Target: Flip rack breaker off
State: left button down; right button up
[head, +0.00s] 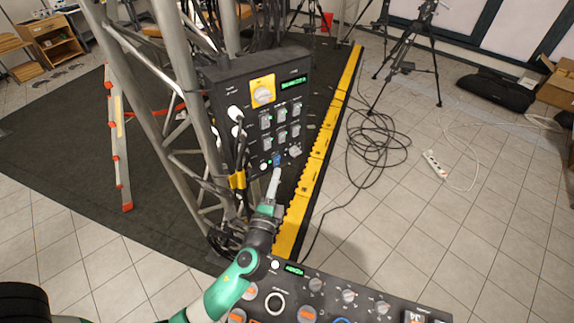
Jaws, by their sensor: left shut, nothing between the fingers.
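A black rack panel (236,85) is fixed to the metal truss. It carries a yellow-backed rotary switch (263,92), a lit green display (290,82) and rows of small grey breakers (281,124). Which way the breaker levers point is too small to tell. I cannot tell whether the tip touches the panel. My right gripper is not in view.
A second black control panel with knobs (347,296) lies in front, below my left arm. A yellow cable ramp (318,150) runs along the mat's edge. Coiled black cables (376,142), a tripod (409,66) and a white power strip (434,164) are at right.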

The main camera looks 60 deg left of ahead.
pick_arm(q)
jog(key=s+f, duration=0.1)
jog(key=s+a+f, duration=0.1)
jog(key=f, duration=0.1)
jog(key=shift+f+b, duration=0.15)
jog(key=shift+b, duration=0.15)
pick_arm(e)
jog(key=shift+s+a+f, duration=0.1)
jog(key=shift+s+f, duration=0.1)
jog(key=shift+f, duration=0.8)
pick_arm(q)
jog(key=shift+a, duration=0.1)
send_near(271, 141)
jog(key=w+d+x, duration=0.1)
jog(key=x, duration=0.4)
jog(key=shift+s+a+p, duration=0.1)
jog(key=shift+a+p, duration=0.25)
jog(key=shift+a, duration=0.45)
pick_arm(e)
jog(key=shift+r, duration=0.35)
